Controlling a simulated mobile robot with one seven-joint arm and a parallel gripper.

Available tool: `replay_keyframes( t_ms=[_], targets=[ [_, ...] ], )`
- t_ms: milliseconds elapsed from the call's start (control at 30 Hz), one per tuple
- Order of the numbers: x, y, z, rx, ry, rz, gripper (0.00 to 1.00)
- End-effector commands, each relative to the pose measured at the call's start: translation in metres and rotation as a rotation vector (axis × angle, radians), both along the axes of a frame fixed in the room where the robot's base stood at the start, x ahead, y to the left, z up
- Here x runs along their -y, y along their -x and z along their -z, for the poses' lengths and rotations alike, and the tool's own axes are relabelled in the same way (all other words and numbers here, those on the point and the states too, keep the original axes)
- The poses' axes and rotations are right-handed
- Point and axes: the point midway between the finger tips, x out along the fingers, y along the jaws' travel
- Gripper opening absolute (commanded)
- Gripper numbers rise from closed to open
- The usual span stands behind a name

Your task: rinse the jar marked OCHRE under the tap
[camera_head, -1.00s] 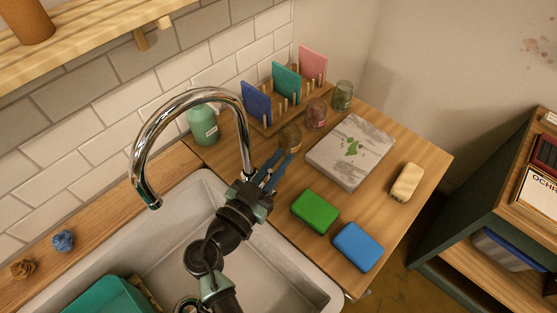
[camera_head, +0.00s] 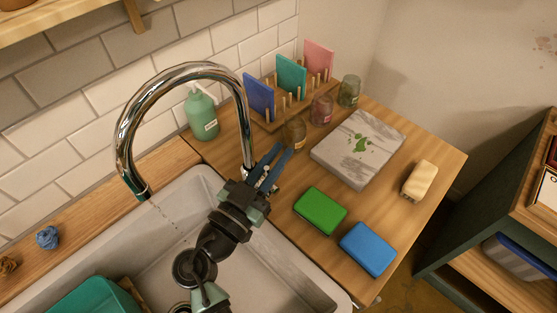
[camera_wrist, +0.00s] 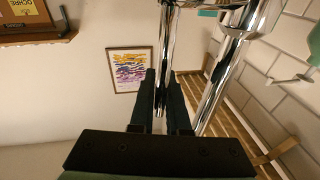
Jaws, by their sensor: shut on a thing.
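My gripper (camera_head: 276,163) is beside the tap's base. In the wrist view its fingers (camera_wrist: 159,78) are shut on a thin chrome rod, the tap's lever (camera_wrist: 162,45). An amber-brown jar (camera_head: 295,134) stands on the counter just beyond my fingers; its label is too small to read. A reddish jar (camera_head: 321,111) and a grey-green jar (camera_head: 349,91) stand behind it.
A soap bottle (camera_head: 201,112) and a rack of coloured cards (camera_head: 270,122) stand by the wall. A stained slab (camera_head: 358,148), green sponge (camera_head: 320,211), blue sponge (camera_head: 368,249) and pale block (camera_head: 420,180) lie on the counter. A teal tub (camera_head: 95,299) is in the sink.

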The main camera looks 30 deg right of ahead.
Motion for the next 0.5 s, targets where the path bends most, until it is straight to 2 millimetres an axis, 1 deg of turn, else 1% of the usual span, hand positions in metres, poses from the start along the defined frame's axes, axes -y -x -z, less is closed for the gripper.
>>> replay_keyframes(
  t_ms=[233,267,300,400,500],
  targets=[
    [-0.0004,0.0001,-0.0001,-0.001,0.0,0.0,0.0],
    [-0.0003,0.0001,-0.0002,-0.001,0.0,0.0,0.19],
    [-0.0003,0.0001,-0.0002,-0.001,0.0,0.0,0.27],
    [-0.0003,0.0002,-0.0001,-0.001,0.0,0.0,0.44],
    [-0.0001,0.0002,-0.0001,-0.001,0.0,0.0,0.44]
  ],
)
